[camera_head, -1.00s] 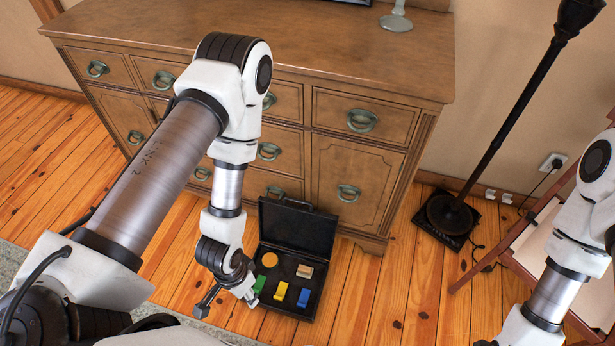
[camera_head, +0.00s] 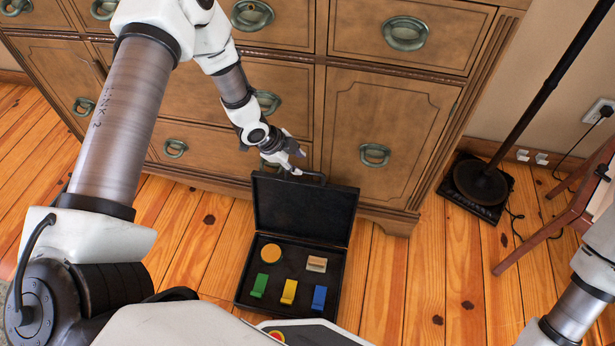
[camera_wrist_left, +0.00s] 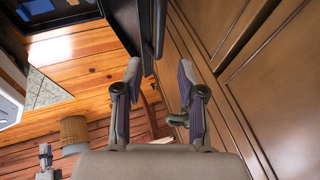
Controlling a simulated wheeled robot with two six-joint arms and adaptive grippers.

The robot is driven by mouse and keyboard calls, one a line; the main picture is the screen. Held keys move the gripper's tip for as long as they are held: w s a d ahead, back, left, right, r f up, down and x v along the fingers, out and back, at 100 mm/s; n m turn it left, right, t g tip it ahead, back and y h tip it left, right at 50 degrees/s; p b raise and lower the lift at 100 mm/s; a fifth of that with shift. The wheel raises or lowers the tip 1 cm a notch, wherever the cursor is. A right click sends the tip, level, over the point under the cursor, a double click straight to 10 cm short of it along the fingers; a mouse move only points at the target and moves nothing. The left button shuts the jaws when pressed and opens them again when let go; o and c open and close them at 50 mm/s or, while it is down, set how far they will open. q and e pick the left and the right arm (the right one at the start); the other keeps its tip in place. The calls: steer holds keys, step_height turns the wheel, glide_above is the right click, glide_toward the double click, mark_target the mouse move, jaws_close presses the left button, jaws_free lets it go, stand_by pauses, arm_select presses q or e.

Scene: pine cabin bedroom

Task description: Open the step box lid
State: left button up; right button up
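The step box is a black case whose lid (camera_head: 303,208) stands raised at the back, close to the dresser front. Its open base (camera_head: 242,282) lies on the floor and holds small coloured pieces. My left gripper (camera_head: 294,166) is at the top edge of the lid, near its handle (camera_head: 316,176). In the left wrist view my left gripper (camera_wrist_left: 160,72) has its fingers apart, and the dark lid edge (camera_wrist_left: 150,28) shows beyond and between them. I cannot tell whether it touches the lid.
The wooden dresser (camera_head: 390,115) stands right behind the box. In the base are a yellow disc (camera_head: 271,254), a wooden block (camera_head: 316,264), and green (camera_head: 259,285), yellow (camera_head: 289,291) and blue (camera_head: 319,298) pieces. A black lamp base (camera_head: 480,185) stands right. Floor is clear between.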

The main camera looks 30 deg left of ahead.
mark_target(309, 172)
arm_select(q)
steer(key=b+x, duration=0.2)
steer(key=x, duration=0.4)
steer(key=shift+f, duration=0.35)
jaws_close()
steer(key=shift+r, duration=0.1)
